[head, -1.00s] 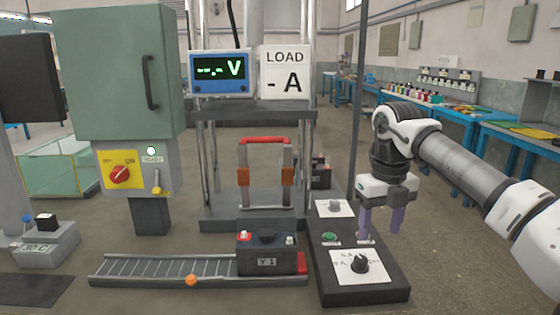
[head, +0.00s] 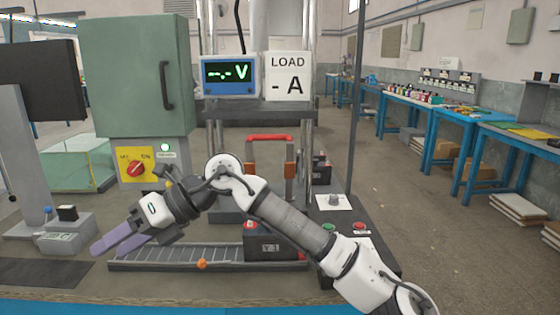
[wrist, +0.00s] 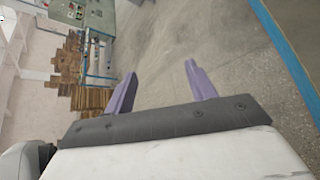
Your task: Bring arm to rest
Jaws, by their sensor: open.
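My gripper (head: 118,240) is at the left in the head view, in front of the left part of the roller track. Its two purple fingers point left and slightly down. In the wrist view my gripper (wrist: 160,85) has its fingers well apart with nothing between them, only floor behind. My arm stretches from the lower right across the front of the bench and hides part of the track and the control panel. The dark battery (head: 268,248) marked Y1 sits on the right end of the roller track (head: 190,255), apart from my gripper.
A green cabinet (head: 135,75) with a yellow switch plate (head: 136,165) stands behind my gripper. The voltage display (head: 229,75) and LOAD sign (head: 288,76) are above the red-handled frame (head: 270,138). A dark control panel (head: 345,215) is at right. Open floor (head: 450,250) lies further right.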

